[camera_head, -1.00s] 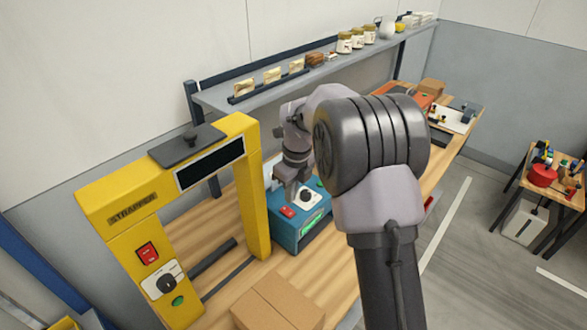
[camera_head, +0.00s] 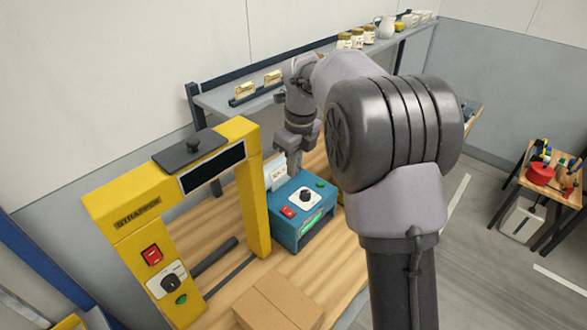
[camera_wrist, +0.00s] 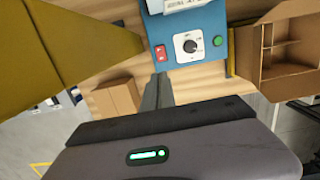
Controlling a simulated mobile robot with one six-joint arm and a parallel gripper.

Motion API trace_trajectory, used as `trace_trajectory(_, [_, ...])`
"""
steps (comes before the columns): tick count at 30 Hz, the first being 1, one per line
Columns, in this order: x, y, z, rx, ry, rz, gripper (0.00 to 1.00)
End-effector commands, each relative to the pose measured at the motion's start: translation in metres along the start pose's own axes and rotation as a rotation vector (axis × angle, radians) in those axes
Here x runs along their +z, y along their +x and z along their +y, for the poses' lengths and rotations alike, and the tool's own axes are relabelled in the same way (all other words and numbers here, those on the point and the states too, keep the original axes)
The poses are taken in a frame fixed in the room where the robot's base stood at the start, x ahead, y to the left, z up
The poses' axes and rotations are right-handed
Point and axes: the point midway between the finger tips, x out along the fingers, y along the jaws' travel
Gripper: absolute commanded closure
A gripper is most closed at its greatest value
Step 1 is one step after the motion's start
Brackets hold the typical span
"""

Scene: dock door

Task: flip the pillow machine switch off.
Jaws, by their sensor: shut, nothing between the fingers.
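The blue machine (camera_head: 290,236), apparently the pillow machine, stands on the wooden bench. Its top has a red switch (camera_head: 288,212), a black dial on a white plate (camera_head: 306,197) and a green button (camera_head: 320,184). A green display glows on its front. The wrist view shows the red switch (camera_wrist: 160,52), dial (camera_wrist: 190,46) and green button (camera_wrist: 218,41). My gripper (camera_head: 295,172) is shut and empty, above the back of the machine in the head view. In the wrist view its fingertips (camera_wrist: 161,76) appear just below the red switch, apparently apart from it. The rocker's position is too small to tell.
A yellow strapper (camera_head: 252,205) with its own red switch (camera_head: 152,255) and dial stands left of the machine. A closed cardboard box (camera_head: 279,302) lies in front. An open carton (camera_wrist: 275,68) sits beside the machine. A shelf (camera_head: 215,102) runs behind.

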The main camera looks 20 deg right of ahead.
Motion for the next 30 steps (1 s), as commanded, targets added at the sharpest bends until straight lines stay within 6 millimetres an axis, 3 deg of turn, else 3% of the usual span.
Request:
trace_trajectory(3, [0.012, 0.023, 0.002, 0.003, -0.002, 0.002, 1.00])
trace_trajectory(10, [0.012, 0.026, 0.002, 0.001, 0.000, 0.000, 1.00])
trace_trajectory(14, [0.011, 0.039, 0.002, 0.001, 0.000, 0.001, 1.00])
trace_trajectory(30, [0.011, 0.148, 0.003, 0.002, 0.001, 0.001, 1.00])
